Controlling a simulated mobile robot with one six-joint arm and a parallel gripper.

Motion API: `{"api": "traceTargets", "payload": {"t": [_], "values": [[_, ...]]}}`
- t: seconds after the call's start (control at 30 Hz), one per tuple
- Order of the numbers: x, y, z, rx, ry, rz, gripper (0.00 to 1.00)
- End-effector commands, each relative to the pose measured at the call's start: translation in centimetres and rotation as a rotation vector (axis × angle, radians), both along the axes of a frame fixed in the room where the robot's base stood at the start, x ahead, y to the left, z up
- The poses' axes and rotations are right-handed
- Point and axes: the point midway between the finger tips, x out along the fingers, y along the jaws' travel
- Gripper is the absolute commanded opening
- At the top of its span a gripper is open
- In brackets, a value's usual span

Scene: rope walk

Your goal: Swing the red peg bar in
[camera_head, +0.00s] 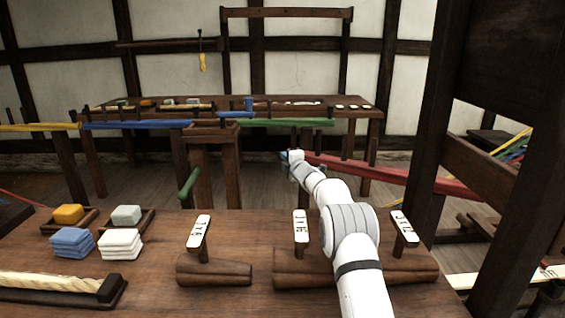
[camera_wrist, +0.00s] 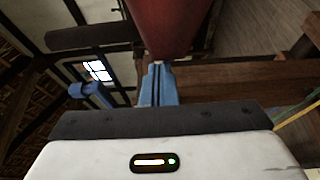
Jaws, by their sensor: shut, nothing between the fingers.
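The red peg bar (camera_head: 400,174) is a long bar with upright dark pegs. It slants from near my gripper, at the middle of the head view, to the dark frame at the right. My gripper (camera_head: 284,157) is at the bar's left end, small and partly hidden by my wrist. In the wrist view the red bar (camera_wrist: 174,25) looms large just beyond the fingertips. The blue fingers of my gripper (camera_wrist: 157,72) are shut together with nothing between them. Whether they touch the bar I cannot tell.
Yellow (camera_head: 40,127), blue (camera_head: 135,124) and green (camera_head: 285,122) bars run across the middle, near a wooden post stand (camera_head: 212,150). A near bench (camera_head: 160,280) holds labelled tags, folded cloths and blocks. A dark timber frame (camera_head: 470,60) stands at the right.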

Motion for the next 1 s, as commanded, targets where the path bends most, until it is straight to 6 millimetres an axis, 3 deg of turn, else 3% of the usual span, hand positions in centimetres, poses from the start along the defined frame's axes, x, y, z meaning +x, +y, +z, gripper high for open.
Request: {"api": "traceTargets", "payload": {"t": [0.57,1.0], "values": [[0.2,-0.5,-0.2,0.0,0.0,-0.001,0.0],[-2.5,1.2,-0.4,0.001,0.001,-0.004,0.0]]}}
